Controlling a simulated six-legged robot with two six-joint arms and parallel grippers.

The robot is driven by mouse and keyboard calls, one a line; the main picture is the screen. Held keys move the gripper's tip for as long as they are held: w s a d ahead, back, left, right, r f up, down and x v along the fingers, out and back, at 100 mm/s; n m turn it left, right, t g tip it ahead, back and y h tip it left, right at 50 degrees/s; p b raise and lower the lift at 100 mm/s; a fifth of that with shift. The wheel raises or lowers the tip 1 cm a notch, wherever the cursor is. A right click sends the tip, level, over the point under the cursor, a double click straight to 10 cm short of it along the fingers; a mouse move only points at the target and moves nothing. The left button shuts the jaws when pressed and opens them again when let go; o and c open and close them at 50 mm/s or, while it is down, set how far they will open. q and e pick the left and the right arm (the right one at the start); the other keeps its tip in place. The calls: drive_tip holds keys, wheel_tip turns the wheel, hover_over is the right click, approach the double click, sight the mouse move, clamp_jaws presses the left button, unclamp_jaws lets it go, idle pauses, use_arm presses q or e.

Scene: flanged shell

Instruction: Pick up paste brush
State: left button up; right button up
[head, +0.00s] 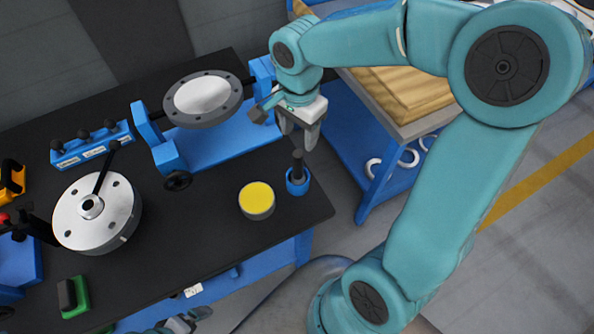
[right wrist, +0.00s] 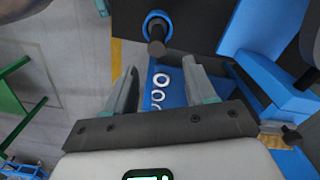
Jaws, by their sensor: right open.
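The paste brush (head: 297,160) stands upright with its dark handle up in a small blue holder (head: 298,184) near the right front corner of the black bench. Its lower end is hidden in the holder. In the right wrist view, the brush (right wrist: 157,40) and the blue holder (right wrist: 154,18) lie just beyond the fingertips. My right gripper (head: 298,137) is open and empty, pointing down just above and behind the handle. At the bottom edge, grey-teal parts appear to be my left gripper (head: 184,322); its jaws cannot be made out.
A yellow-topped round tin (head: 257,200) stands left of the holder. A blue fixture (head: 215,144) carries a flanged disc (head: 203,98) behind. A round metal plate (head: 96,214) sits at left. A blue trolley (head: 362,150) with wooden boards and white rings stands beyond the bench's right edge.

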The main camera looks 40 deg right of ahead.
sight(298, 153)
drive_tip(key=f, duration=0.4)
drive_tip(key=shift+s+f, duration=0.25)
drive_tip(key=shift+s, duration=0.05)
drive_tip(key=f, duration=0.4)
drive_tip(key=shift+a+f+p, duration=0.3)
drive_tip(key=shift+a+p, duration=0.05)
drive_tip(key=shift+f, duration=0.3)
clamp_jaws()
